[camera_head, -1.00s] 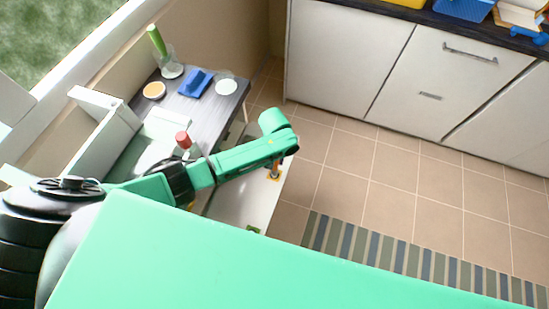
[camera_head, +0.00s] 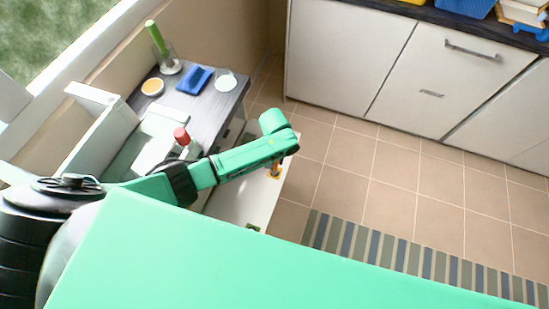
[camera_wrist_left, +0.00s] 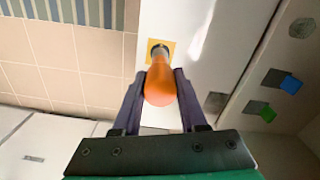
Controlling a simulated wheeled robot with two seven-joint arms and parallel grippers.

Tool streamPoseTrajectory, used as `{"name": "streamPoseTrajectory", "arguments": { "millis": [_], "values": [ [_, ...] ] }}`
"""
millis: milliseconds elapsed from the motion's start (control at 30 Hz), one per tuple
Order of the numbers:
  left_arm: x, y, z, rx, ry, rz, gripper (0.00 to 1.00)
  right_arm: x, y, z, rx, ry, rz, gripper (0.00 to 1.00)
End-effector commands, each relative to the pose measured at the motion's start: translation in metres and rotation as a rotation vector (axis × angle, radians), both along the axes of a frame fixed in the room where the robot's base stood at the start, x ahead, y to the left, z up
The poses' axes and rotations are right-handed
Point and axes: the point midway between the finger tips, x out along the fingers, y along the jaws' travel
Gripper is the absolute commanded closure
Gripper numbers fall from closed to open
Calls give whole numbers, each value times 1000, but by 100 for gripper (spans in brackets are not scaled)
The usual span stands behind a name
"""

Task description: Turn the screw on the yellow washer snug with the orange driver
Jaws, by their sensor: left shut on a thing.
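The orange driver (camera_wrist_left: 160,84) is between the fingers of my left gripper (camera_wrist_left: 160,82), which is shut on its handle. The driver points away from the wrist camera, its far end over the yellow washer (camera_wrist_left: 168,45) on the white panel (camera_wrist_left: 205,60). The screw is hidden or too small to make out at the driver's end. In the head view, my left gripper (camera_head: 277,165) is over the panel's right end, with a bit of orange and yellow (camera_head: 275,174) below it. I cannot tell whether the tip is seated in the screw. My right gripper is not in view.
White cabinets (camera_head: 440,80) stand across the tiled floor. A striped mat (camera_head: 400,260) lies on the floor.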

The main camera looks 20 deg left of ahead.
Motion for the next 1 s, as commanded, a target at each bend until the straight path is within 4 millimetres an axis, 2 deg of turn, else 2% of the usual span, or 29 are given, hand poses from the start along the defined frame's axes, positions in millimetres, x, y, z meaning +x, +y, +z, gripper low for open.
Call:
{"name": "streamPoseTrajectory", "arguments": {
  "millis": [467,500,567,600,867,1000],
  "values": [
    [0,0,-10,-1,0,0,100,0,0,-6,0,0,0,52],
    [0,0,-10,-1,0,0,54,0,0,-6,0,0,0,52],
    [0,0,-10,-1,0,0,31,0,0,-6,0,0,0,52],
    [0,0,-10,-1,0,0,23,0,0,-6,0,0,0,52],
    [0,0,-10,0,0,0,23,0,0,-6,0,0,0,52],
    [0,0,-1,-1,0,0,23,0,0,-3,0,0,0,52]
  ]
}}
